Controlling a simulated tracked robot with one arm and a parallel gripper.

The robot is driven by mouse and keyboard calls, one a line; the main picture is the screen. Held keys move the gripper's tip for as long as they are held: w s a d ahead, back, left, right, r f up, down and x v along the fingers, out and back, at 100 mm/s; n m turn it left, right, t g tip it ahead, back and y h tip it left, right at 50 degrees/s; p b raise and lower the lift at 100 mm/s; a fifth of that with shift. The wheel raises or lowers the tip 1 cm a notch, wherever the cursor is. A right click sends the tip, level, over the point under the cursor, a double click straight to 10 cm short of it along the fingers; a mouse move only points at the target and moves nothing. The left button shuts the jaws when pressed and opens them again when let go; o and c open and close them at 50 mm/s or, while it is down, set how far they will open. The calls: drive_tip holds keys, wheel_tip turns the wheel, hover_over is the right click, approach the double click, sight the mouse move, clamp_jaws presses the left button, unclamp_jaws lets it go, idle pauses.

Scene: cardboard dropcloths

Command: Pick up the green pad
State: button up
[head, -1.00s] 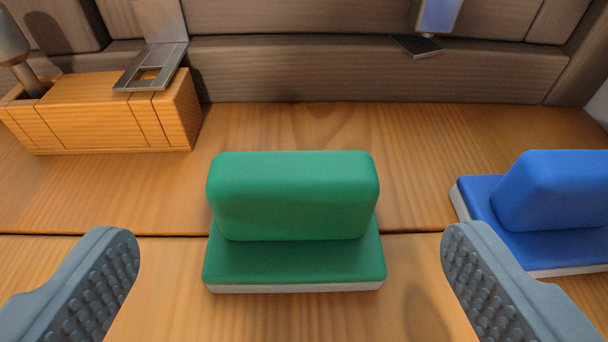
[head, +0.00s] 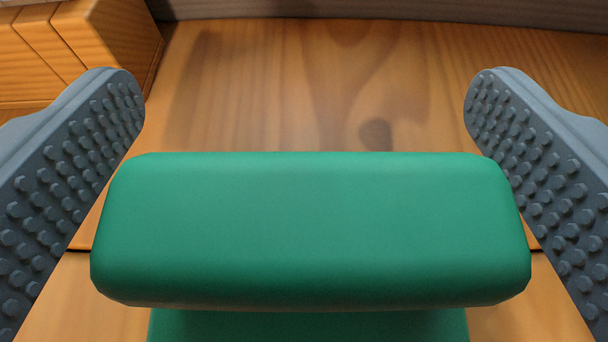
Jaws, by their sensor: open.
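The green pad (head: 310,230) fills the lower middle of the head view. Its upright green block is seen from close above, and part of its flat green base shows below the block at the bottom edge. My gripper (head: 304,110) is open, with one grey studded finger on each side of the block. The fingertips reach past the block's far edge in the picture.
The wooden surface (head: 290,80) is clear beyond the pad. A wooden box (head: 100,40) stands at the upper left. A grey-brown wall or ledge (head: 400,10) runs along the top. The blue pad is out of view.

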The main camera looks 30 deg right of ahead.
drive_tip(key=c, duration=1.1)
drive_tip(key=shift+r, duration=0.9)
wheel_tip(320, 180, up, 2)
drive_tip(key=shift+r+p, duration=0.1)
drive_tip(key=shift+p, duration=0.4)
drive_tip(key=s+a, duration=0.1)
drive_tip(key=s, duration=0.3)
drive_tip(key=s+a, duration=0.1)
drive_tip(key=s, duration=0.3)
drive_tip(key=s+a+b, duration=0.1)
drive_tip(key=s, duration=0.4)
drive_tip(key=shift+a+r, duration=0.3)
drive_tip(key=shift+a, duration=0.05)
